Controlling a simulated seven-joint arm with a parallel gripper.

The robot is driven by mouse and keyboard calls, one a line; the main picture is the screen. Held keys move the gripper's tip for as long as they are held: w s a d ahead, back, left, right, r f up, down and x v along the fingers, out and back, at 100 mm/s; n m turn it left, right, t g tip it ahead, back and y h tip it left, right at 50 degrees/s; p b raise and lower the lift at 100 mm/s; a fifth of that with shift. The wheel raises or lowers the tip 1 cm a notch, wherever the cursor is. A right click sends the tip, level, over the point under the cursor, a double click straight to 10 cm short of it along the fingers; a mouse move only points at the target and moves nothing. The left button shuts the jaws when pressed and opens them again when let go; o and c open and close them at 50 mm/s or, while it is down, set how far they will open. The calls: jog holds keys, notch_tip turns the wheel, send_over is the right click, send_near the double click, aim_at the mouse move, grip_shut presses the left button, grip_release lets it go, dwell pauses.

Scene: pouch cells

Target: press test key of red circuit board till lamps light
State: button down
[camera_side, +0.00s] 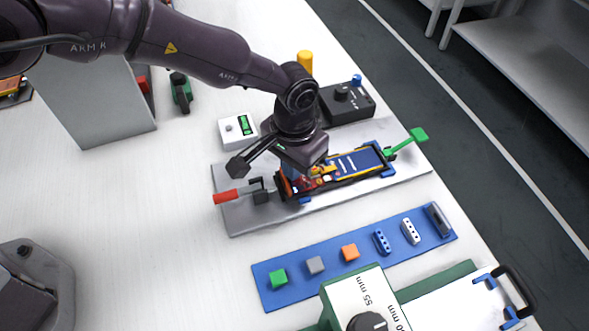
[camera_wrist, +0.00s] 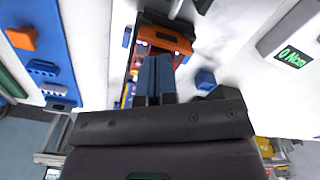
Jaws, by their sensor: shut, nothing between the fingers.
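The red circuit board (camera_side: 303,184) sits at the left end of a long dark holder on a pale plate in the side view, with a blue panel (camera_side: 358,162) to its right. In the wrist view part of the board (camera_wrist: 139,58) shows beyond my fingers, next to an orange and black end piece (camera_wrist: 166,36). My gripper (camera_side: 312,168) is right over the board, pointing down. Its fingers are together and empty in the wrist view (camera_wrist: 153,80). They cover the test key, and I cannot tell whether they touch it. I cannot make out clearly whether lamps are lit.
A red-handled clamp (camera_side: 232,195) and a green lever (camera_side: 410,139) flank the holder. A white meter with a green display (camera_side: 238,129) and a black box (camera_side: 346,101) stand behind. A blue strip (camera_side: 330,275) with small blocks lies in front.

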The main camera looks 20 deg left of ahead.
jog(key=shift+r, duration=3.05)
jog(key=shift+s+a+f+m+g, duration=0.15)
jog(key=shift+s+a+f+m, duration=0.15)
jog(key=shift+s+a, duration=0.3)
jog(key=shift+s+a+f+m+g, duration=0.2)
jog(key=shift+s+a+f, duration=0.15)
jog(key=shift+s, duration=0.3)
jog(key=s+a+r+t, duration=0.1)
jog(key=s+a+r, duration=0.3)
jog(key=a+r, duration=0.5)
jog(key=s+a+r+t, duration=0.1)
jog(key=s+a+r, duration=0.3)
jog(key=a+r, duration=0.4)
jog(key=s+a+r+n+t, duration=0.4)
jog(key=s+a+r, duration=0.4)
jog(key=s+a, duration=0.4)
jog(key=shift+s+a+r, duration=0.15)
jog(key=shift+s+r, duration=0.05)
